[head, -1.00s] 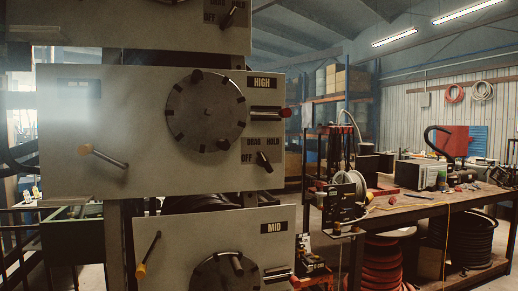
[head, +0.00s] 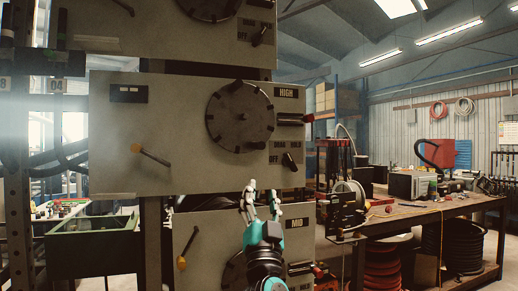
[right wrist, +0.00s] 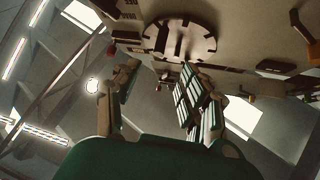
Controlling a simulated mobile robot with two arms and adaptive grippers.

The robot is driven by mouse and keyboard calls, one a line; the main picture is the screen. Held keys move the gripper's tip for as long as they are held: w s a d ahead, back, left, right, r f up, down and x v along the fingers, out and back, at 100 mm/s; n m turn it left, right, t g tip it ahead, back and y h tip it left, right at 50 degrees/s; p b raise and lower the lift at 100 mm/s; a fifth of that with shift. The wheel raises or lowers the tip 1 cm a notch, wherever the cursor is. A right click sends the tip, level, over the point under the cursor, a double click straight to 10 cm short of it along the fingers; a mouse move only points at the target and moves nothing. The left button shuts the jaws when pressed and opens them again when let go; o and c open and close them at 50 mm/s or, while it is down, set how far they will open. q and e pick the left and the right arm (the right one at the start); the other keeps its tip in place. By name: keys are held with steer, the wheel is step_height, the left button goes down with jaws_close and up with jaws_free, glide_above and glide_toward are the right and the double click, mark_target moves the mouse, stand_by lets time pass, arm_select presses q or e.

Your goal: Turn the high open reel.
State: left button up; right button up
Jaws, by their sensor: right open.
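The HIGH panel (head: 130,100) is a pale plate with a dark round notched disc (head: 240,115), a small knob low on its face. A yellow-tipped lever (head: 150,155) is on the left. My right gripper (head: 261,207) is open and empty, fingers up, below the disc and in front of the panel's lower edge, apart from the disc. In the right wrist view a notched disc (right wrist: 182,40) shows beyond the open right gripper (right wrist: 155,90). My left gripper is not seen.
The MID panel (head: 205,240) is below, partly hidden by my right arm, with its own yellow-tipped lever (head: 187,247). Another panel (head: 150,30) is above. A cluttered workbench (head: 420,212) stands at the right; a green bin (head: 90,250) is at the lower left.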

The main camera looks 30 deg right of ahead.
mark_target(258, 145)
steer(key=p+x, duration=0.7)
steer(key=x, duration=0.9)
steer(key=shift+s+r, duration=0.1)
steer(key=shift+s, duration=0.05)
steer(key=shift+w+d+r+p, duration=0.25)
steer(key=shift+w+r+p, duration=0.15)
steer(key=shift+w, duration=0.15)
jaws_close()
